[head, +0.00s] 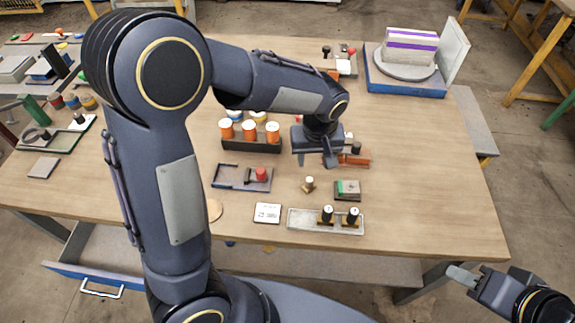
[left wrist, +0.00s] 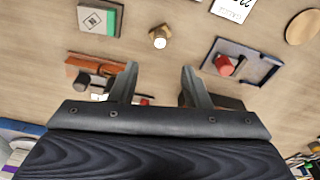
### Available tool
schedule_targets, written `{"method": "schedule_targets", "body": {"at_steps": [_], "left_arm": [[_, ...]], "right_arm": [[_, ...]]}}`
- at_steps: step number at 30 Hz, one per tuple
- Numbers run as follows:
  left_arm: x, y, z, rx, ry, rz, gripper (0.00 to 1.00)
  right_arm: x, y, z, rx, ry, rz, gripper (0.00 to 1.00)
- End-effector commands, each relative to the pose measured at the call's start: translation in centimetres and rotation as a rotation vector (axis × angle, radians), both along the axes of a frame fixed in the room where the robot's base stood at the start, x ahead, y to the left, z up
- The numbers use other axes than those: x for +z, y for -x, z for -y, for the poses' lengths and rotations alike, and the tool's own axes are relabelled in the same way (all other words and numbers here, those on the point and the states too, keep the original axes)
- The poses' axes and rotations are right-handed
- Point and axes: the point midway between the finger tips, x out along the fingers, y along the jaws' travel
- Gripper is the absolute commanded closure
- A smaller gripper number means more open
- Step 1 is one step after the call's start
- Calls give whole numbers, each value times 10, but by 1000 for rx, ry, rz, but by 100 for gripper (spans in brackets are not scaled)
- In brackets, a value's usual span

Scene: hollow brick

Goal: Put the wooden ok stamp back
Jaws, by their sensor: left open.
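A small wooden stamp with a pale knob (head: 308,184) stands alone on the table; it also shows in the left wrist view (left wrist: 159,38), beyond my fingertips. A grey metal tray (head: 300,222) near the front edge holds two black-handled stamps (head: 326,214) at its middle and right; its left part looks bare. My left gripper (head: 317,162) is open and empty above the table, behind the small stamp. Its spread fingers show in the left wrist view (left wrist: 157,82). My right gripper (head: 460,276) is off the table's front right corner. No lettering on the stamps is readable.
A green-and-white pad box (head: 348,190) lies right of the small stamp. A dark tray with a red item (head: 261,174) and a white card (head: 267,213) lie left. Orange-capped bottles (head: 249,130) stand in a rack behind. The table's right side (head: 440,190) is clear.

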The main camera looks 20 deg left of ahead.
Motion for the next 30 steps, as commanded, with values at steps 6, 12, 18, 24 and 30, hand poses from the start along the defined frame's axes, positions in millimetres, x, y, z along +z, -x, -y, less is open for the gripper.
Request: {"method": "schedule_targets", "body": {"at_steps": [6,12,18,24,30], "left_arm": [[16,14,-15,-11,58,5,57],[60,74,-59,-91,231,80,57],[86,148,-82,-212,321,247,57],[87,195,-84,-306,304,385,57],[85,208,-82,-344,282,432,57]], "right_arm": [[0,0,0,0,0,0,64],[0,0,0,0,0,0,64],[0,0,0,0,0,0,64],[0,0,0,0,0,0,64],[0,0,0,0,0,0,64]]}}
